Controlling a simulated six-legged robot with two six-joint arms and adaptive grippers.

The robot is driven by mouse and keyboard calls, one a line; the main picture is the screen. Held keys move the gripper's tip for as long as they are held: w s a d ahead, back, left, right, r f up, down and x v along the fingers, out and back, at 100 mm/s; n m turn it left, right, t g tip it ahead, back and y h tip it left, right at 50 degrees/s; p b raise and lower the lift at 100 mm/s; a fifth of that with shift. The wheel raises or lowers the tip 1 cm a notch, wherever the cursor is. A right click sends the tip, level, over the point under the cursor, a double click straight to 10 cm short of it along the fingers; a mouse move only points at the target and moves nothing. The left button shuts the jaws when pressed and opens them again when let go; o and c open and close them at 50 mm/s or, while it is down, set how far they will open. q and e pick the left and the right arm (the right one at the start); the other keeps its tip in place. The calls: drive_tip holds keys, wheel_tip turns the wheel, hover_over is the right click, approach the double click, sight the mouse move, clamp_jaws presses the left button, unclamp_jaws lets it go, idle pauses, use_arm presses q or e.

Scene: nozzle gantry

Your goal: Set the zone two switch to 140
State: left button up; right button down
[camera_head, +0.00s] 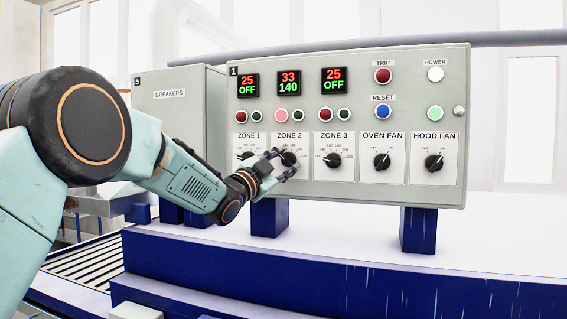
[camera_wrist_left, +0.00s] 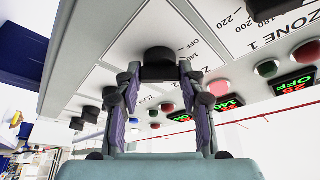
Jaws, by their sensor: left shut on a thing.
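The zone two switch is a black rotary knob (camera_head: 289,158) under the ZONE 2 label on the grey control panel (camera_head: 385,215). My left gripper (camera_head: 284,163) reaches it from the lower left and is shut on it. In the left wrist view the two fingers of the gripper (camera_wrist_left: 161,76) sit on either side of the black knob (camera_wrist_left: 160,57). The fingers partly cover the knob and its scale, so its pointer cannot be read. The zone 2 display (camera_head: 288,82) reads 33 in red and 140 in green. My right gripper is not in view.
The zone 1 knob (camera_head: 245,156) is close left of the gripper and the zone 3 knob (camera_head: 333,160) close right. Both their displays read OFF. The oven fan knob (camera_head: 382,161) is farther right. A breakers box (camera_head: 168,112) stands left, and a blue base (camera_head: 330,290) lies below.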

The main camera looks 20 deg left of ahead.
use_arm(q)
drive_tip(key=o, duration=1.2)
drive_tip(key=shift+s, duration=0.15)
drive_tip(key=v, duration=1.2)
